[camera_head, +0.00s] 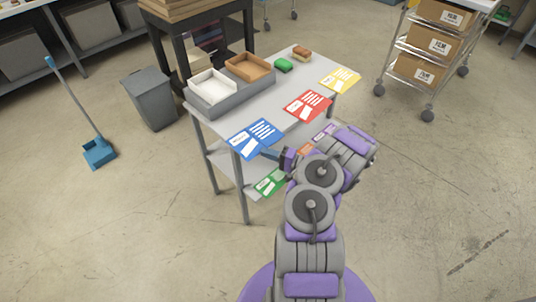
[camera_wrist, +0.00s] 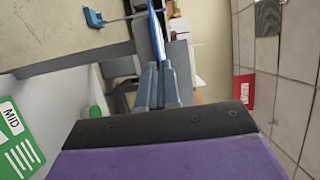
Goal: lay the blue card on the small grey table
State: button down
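The blue card (camera_head: 255,138) shows with white print at the near left corner of a grey table with a lower shelf (camera_head: 215,122). It juts past the table's front edge. My gripper (camera_head: 268,154) is at the card's near right edge. In the wrist view, the two fingers (camera_wrist: 160,82) are close together with the blue card (camera_wrist: 158,28) edge-on between their tips. The fingers look shut on its edge. From these views I cannot tell whether the card still touches the tabletop. No separate small grey table is clearly seen.
A red card (camera_head: 307,106) and a yellow card (camera_head: 340,79) overhang the same edge. A green card (camera_head: 270,182) is on the lower shelf. A grey tray (camera_head: 215,105) holds a white and a brown box. A bin (camera_head: 152,98) and a cart (camera_head: 428,82) stand nearby.

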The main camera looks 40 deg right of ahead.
jog(key=c, duration=1.4)
grip_release()
jog(key=shift+a+r, duration=0.1)
jog(key=shift+a, duration=0.6)
jog(key=shift+o, duration=0.2)
jog(key=p+v, duration=0.2)
jog(key=v, duration=1)
jog(key=w+a+r+n+g+y, duration=0.5)
jog(key=w+a+r+y, duration=0.3)
jog(key=a+r, duration=0.6)
jog(key=s+a+r+n+g, duration=0.1)
jog(key=a+r+n+g, duration=0.2)
jog(key=a+r+g, duration=0.45)
jog(key=s+a+r+n+g, duration=0.15)
jog(key=a+r, duration=0.25)
jog(key=a, duration=0.7)
jog(key=s+a+r+n+g+h, duration=0.4)
jog(key=s+a+g+h, duration=0.25)
jog(key=s+a, duration=0.5)
jog(key=s+d+t+h, duration=0.1)
jog(key=s+d+h, duration=0.3)
jog(key=s, duration=0.4)
jog(key=s+d+t+h, duration=0.1)
jog(key=s+d+h, duration=0.3)
jog(key=s, duration=0.4)
jog(key=shift+s+r+m+t+h, duration=0.35)
jog(key=shift+m+h, duration=0.1)
jog(key=shift+h, duration=0.4)
